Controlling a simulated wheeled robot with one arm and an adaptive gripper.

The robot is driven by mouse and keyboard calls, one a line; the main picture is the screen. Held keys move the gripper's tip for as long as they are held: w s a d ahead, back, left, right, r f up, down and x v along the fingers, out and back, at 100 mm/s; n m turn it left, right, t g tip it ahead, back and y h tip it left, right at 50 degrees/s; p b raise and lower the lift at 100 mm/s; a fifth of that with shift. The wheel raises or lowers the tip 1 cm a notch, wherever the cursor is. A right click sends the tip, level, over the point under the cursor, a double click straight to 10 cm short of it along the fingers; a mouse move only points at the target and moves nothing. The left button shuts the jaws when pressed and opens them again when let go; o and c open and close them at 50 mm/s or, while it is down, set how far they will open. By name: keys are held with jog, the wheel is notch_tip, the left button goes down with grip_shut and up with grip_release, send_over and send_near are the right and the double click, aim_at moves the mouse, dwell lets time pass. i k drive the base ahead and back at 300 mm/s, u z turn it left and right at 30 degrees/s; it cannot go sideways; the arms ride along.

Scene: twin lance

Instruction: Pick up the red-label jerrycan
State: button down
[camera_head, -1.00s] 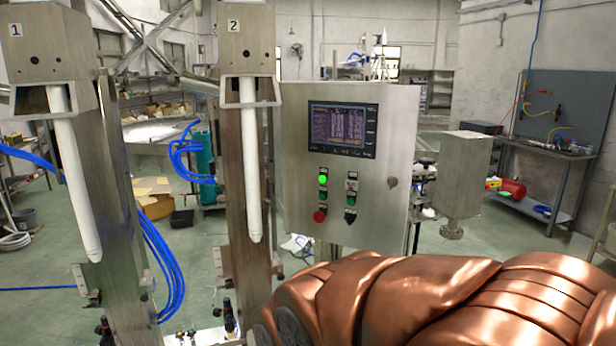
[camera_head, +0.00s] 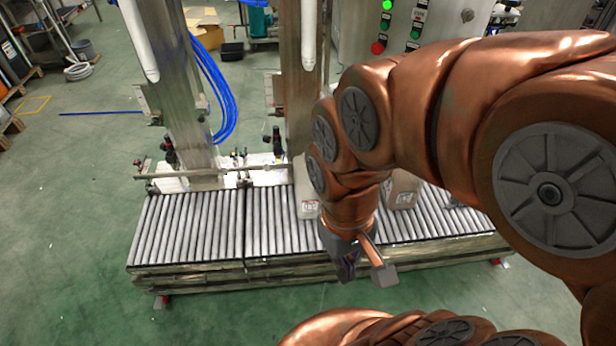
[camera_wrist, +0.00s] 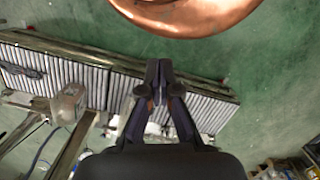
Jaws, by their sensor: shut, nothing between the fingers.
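A pale jerrycan (camera_head: 306,190) with a small label showing reddish print stands on the roller conveyor (camera_head: 190,230), left of my arm. A second pale jerrycan (camera_head: 403,188), also with a small reddish-marked label, stands right of my arm and is partly hidden by it. At this size I cannot tell which one is the red-label jerrycan. A pale jerrycan (camera_wrist: 70,103) also shows in the wrist view, left of my gripper (camera_wrist: 158,68). My gripper (camera_head: 346,275) is shut and empty, near the conveyor's front edge in the head view, apart from both cans.
Two steel filling columns with white nozzles (camera_head: 140,40) rise behind the conveyor. A control panel (camera_head: 415,20) stands behind my arm. Blue hoses (camera_head: 215,90) hang by the left column. The green floor (camera_head: 70,200) is clear to the left and front.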

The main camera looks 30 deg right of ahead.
aim_at(308, 203)
jog(key=u, duration=2.8)
jog(key=k, duration=1.6)
jog(key=z, duration=1)
